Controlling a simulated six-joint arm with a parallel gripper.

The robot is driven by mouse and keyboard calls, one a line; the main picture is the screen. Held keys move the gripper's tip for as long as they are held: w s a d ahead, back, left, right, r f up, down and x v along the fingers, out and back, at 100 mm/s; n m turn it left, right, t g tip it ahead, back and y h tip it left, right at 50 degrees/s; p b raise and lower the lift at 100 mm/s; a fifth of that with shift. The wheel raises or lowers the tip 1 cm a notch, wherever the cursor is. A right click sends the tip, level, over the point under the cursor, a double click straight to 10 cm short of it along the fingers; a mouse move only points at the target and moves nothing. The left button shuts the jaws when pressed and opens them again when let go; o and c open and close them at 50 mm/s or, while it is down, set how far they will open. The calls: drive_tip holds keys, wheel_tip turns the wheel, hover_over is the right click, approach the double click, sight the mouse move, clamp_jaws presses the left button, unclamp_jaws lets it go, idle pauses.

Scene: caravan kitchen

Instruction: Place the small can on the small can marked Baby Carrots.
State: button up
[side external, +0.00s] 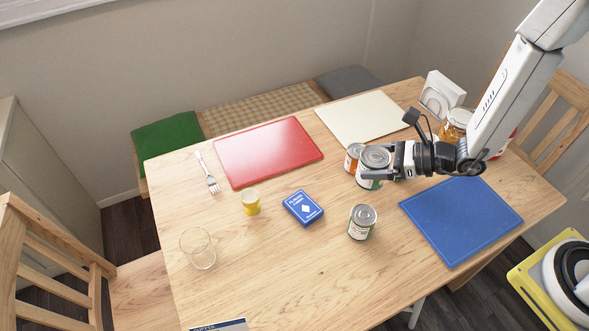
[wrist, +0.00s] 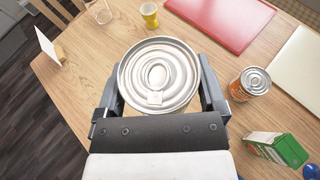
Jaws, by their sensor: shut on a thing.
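My gripper (side external: 388,165) is shut on a small can (side external: 373,182) with a white and green label and holds it upright. The held can's ringed lid (wrist: 158,75) fills the middle of the wrist view, between the two fingers. A small can with an orange label (side external: 353,162) stands close behind and left of it in the side view; it is to the right in the wrist view (wrist: 250,83). Its label text is too small to read. Another small can with a green and white label (side external: 361,228) stands on the table in front and is not visible in the wrist view.
A blue card box (side external: 303,207), yellow cup (side external: 251,202), glass (side external: 198,249) and fork (side external: 208,174) are left. Red (side external: 268,150), cream (side external: 362,118) and blue (side external: 460,221) boards lie around.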

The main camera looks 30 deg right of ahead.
drive_tip(key=w+d+r+m+t+h, duration=0.2)
drive_tip(key=d+r+m+h, duration=0.15)
drive_tip(key=d, duration=0.65)
hover_over(359, 150)
wheel_tip(359, 150, down, 9)
drive_tip(key=shift+s+y, duration=0.3)
drive_tip(key=shift+y, duration=0.05)
drive_tip(key=shift+a+n, duration=0.1)
drive_tip(key=shift+n, duration=0.15)
drive_tip(key=shift+w+f, duration=0.25)
drive_tip(key=shift+f, duration=1.55)
